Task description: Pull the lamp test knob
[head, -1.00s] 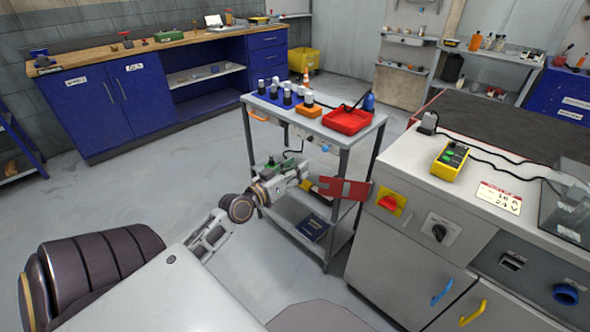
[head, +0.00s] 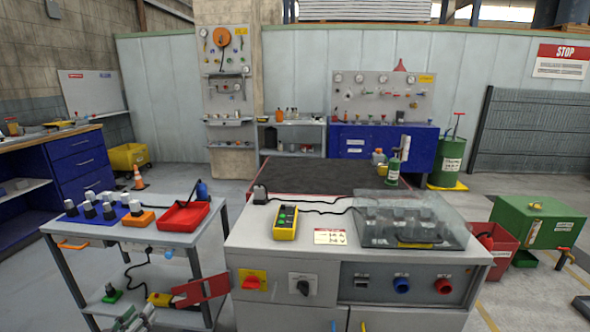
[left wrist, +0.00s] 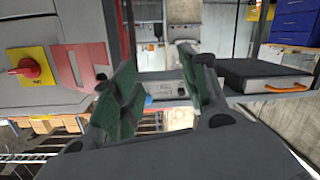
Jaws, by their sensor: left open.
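I cannot pick out a knob marked as lamp test; labels are too small to read. A black knob (head: 302,287) sits on a white plate on the grey cabinet's front. A red rotary switch (head: 250,283) on a yellow plate is left of it, and also shows in the left wrist view (left wrist: 27,69). A blue round fitting (head: 401,285) and a red one (head: 443,286) are further right. My left gripper (head: 134,318) is low at the bottom edge, left of the cabinet. In the left wrist view its fingers (left wrist: 167,76) are apart, with nothing held.
A red slotted plate (head: 202,289) juts left from the cabinet, close to my left gripper. A trolley (head: 145,233) carries a red tray (head: 185,216). A yellow button box (head: 286,223) and clear cover (head: 412,218) stand on the cabinet. The right-hand floor has free room.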

